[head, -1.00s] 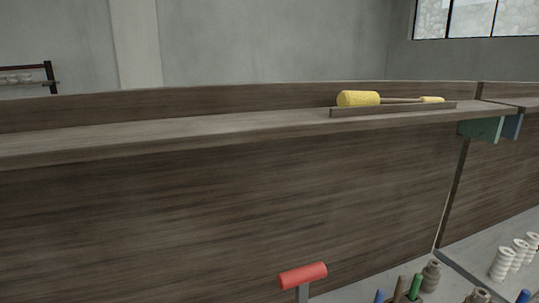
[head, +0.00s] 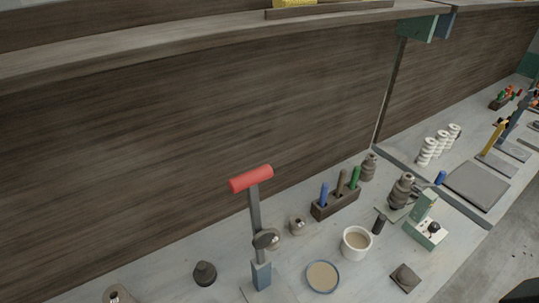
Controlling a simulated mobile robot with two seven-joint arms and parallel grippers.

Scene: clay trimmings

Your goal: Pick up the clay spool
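Several grey-brown spool-like pieces stand on the bench in the head view, and I cannot tell which one is the clay spool. One spool-like piece (head: 369,167) stands behind the tool holder, near the back panel. A taller one (head: 401,191) stands on a small device to its right. Smaller knobbed pieces are near the middle (head: 297,226), at the lower left (head: 205,273) and at the bottom edge (head: 117,295), where one is cut off. Neither of my grippers can be made out.
A red-handled upright lever (head: 252,179) rises at the front. Near it are a tool holder (head: 337,204), a cream cup (head: 356,243), a blue-rimmed dish (head: 322,277) and a green-white box (head: 426,234). White spools (head: 427,152) stand farther right. A shelf (head: 200,40) overhangs the bench.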

